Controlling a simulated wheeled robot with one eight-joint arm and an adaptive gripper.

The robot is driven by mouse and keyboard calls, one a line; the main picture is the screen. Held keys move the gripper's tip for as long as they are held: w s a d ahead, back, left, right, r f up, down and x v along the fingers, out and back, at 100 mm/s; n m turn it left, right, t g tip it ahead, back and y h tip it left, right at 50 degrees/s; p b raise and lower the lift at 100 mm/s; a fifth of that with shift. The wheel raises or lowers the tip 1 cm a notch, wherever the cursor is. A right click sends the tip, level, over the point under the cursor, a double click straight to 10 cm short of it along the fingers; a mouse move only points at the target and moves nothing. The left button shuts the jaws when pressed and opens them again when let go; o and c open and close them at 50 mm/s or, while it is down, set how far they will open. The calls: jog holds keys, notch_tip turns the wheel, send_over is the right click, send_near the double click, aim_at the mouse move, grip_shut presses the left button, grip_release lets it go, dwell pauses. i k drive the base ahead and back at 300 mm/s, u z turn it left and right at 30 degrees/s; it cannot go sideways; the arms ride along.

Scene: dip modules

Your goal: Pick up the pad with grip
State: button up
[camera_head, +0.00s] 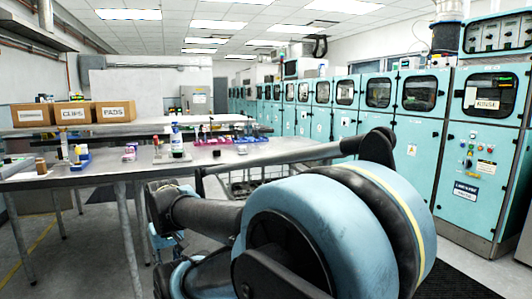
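I cannot pick out a pad with grip for certain. Small items stand on the metal table (100,178) at the left, too small to identify. They include a blue holder (80,163), a white bottle with a dark base (177,142), a pink item (130,152) and a group of pink and blue pieces (213,141). A cardboard box marked PADS (115,111) stands on the raised shelf behind; its contents are hidden. My blue and black arm fills the lower middle. I cannot make out my gripper's fingers.
Boxes, one marked CLIPS (75,114), stand beside the PADS box. Teal cabinets (405,150) line the right side. Blue bins (250,137) sit at the table's far right end. Grey floor (470,270) is open before the cabinets. My arm hides the table's near right part.

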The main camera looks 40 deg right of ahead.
aim_at(242, 149)
jog(key=z, duration=0.55)
jog(key=i, duration=0.75)
jog(key=z, duration=0.9)
jog(key=i, duration=0.45)
jog(key=z, duration=0.2)
